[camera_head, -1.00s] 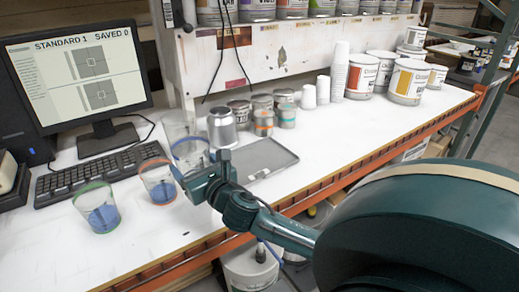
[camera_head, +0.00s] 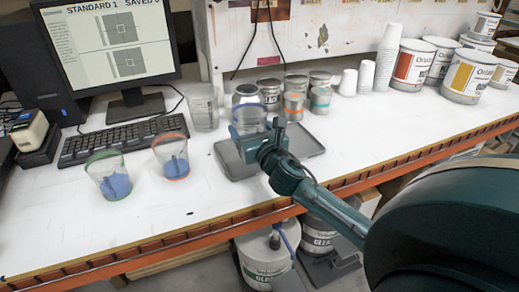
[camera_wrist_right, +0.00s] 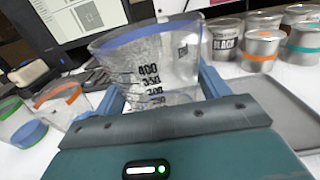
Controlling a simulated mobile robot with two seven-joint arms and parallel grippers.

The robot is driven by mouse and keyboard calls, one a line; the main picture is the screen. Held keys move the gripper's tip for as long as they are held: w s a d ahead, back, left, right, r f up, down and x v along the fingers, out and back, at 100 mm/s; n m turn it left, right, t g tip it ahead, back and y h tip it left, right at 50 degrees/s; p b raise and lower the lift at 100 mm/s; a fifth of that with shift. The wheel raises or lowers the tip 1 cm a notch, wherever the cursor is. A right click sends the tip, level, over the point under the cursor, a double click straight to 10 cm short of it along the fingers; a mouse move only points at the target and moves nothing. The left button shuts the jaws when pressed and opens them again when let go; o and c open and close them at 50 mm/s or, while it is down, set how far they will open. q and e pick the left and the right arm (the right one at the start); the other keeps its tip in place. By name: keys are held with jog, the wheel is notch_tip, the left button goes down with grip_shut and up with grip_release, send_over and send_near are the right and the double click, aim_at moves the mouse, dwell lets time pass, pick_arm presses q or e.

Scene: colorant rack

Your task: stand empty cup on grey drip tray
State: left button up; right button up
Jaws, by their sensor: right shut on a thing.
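The empty clear cup with a blue rim (camera_head: 250,122) is in my right gripper (camera_head: 274,133), over the left part of the grey drip tray (camera_head: 312,143). In the right wrist view the cup (camera_wrist_right: 155,62) is upright, with printed volume marks and no colour inside. The fingers of my right gripper (camera_wrist_right: 160,90) are on both sides of it. The cup's base is hidden, so I cannot tell whether it touches the tray. The tray (camera_wrist_right: 275,112) also shows at the right of the wrist view. My left gripper is not in view.
A green-rimmed cup (camera_head: 112,180) and an orange-rimmed cup (camera_head: 172,160), both with blue liquid, stand on the left. Another clear cup (camera_head: 203,108) and a silver can (camera_head: 245,96) stand behind. Small tins (camera_head: 295,98) line the tray's back. The front bench is clear.

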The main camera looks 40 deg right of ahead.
jog(key=shift+f+b, duration=0.8)
jog(key=shift+f, duration=2.5)
jog(key=o, duration=1)
jog(key=shift+r, duration=0.1)
jog(key=shift+s, duration=0.15)
jog(key=b+v, duration=0.1)
jog(key=v, duration=1)
jog(key=shift+s+r, duration=0.1)
jog(key=shift+s, duration=0.25)
